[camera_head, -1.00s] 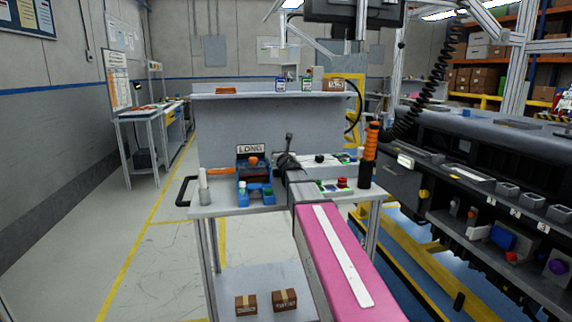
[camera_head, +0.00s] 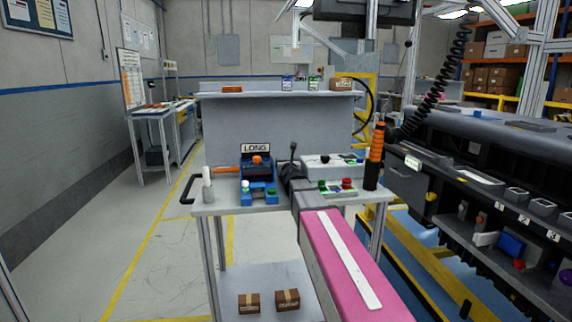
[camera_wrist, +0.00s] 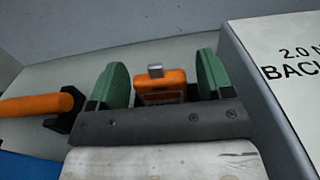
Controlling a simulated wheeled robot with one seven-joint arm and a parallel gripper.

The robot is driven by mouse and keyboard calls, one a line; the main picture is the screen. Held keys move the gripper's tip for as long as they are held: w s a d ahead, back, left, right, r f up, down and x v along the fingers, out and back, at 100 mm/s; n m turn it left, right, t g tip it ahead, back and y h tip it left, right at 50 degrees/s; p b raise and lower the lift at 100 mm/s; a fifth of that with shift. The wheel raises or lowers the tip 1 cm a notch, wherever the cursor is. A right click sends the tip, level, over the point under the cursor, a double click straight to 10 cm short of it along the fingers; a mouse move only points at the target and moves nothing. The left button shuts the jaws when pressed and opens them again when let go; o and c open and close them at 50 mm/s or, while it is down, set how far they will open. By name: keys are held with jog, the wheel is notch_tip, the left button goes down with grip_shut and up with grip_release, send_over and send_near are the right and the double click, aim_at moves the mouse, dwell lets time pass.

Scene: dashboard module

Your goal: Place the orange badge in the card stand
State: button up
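In the wrist view, an orange badge-like object (camera_wrist: 161,76) with a grey metal clip on top sits between my gripper's two green fingers. My gripper (camera_wrist: 164,80) looks open, with a narrow gap on the badge's right side. Whether the left finger touches it I cannot tell. In the head view my gripper's dark end is over the workbench, between the blue fixture and the white box, and its fingers and the badge are hidden. A blue card (camera_head: 287,83) and a green card (camera_head: 314,82) stand upright on the upper shelf; I cannot make out a card stand clearly.
A blue fixture (camera_head: 259,187) marked LONG stands left of my arm. A white box (camera_head: 318,167) is close on the right, also in the wrist view (camera_wrist: 283,60). An orange handle (camera_wrist: 38,104) lies left of the fingers. The upper shelf (camera_head: 260,93) has free room mid-length.

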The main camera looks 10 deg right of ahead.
dwell(0.3)
jog(key=shift+s+r, duration=0.1)
jog(key=shift+s, duration=0.1)
jog(key=s, duration=1.1)
jog(key=shift+s, duration=0.35)
